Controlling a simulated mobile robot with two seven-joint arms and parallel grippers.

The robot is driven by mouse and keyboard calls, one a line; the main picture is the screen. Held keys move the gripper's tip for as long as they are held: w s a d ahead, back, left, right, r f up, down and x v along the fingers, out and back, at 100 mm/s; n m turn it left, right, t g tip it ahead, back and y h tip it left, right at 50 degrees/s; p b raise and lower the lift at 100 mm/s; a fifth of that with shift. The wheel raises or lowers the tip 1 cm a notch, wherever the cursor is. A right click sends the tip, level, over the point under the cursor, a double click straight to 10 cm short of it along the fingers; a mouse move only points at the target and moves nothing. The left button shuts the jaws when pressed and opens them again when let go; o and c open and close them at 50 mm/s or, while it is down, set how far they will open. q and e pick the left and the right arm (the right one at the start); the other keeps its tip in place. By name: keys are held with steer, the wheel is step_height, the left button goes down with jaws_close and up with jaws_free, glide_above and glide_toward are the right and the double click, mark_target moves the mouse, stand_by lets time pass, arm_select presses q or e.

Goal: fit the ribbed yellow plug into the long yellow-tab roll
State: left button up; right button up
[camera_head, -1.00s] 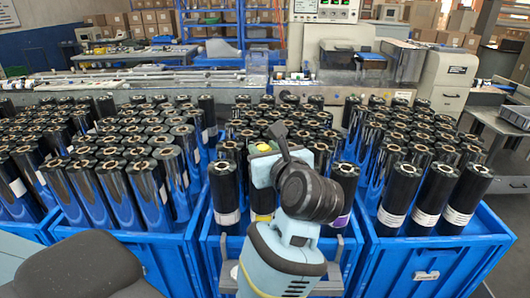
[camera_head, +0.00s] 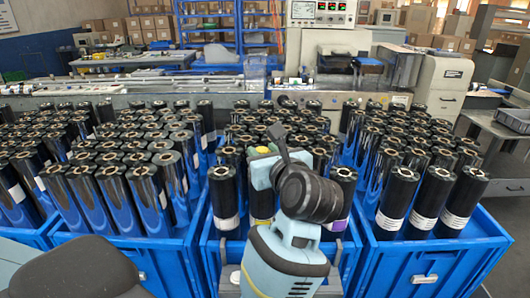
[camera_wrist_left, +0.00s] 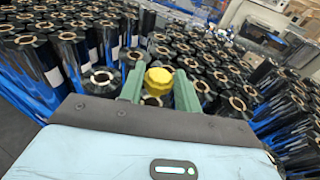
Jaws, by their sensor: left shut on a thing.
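The ribbed yellow plug (camera_wrist_left: 158,80) is held between the two green fingers of my left gripper (camera_wrist_left: 159,88) in the left wrist view. In the head view only a little of the plug (camera_head: 263,150) shows at the gripper's tip. The plug appears over a black roll with an open core (camera_wrist_left: 151,100), partly hidden below it. I cannot tell whether the plug touches it. In the head view a roll with a yellow tab (camera_head: 261,219) stands in the middle crate, largely hidden behind my left arm. My right gripper is not in view.
Black rolls stand upright and close together in the blue middle crate and in the left and right crates (camera_head: 440,262). One roll in the middle crate has a purple tab (camera_head: 336,225). A machine bench (camera_head: 160,80) stands behind the crates.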

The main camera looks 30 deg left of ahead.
arm_select(q)
steer(key=o, duration=0.7)
steer(key=shift+c, duration=0.2)
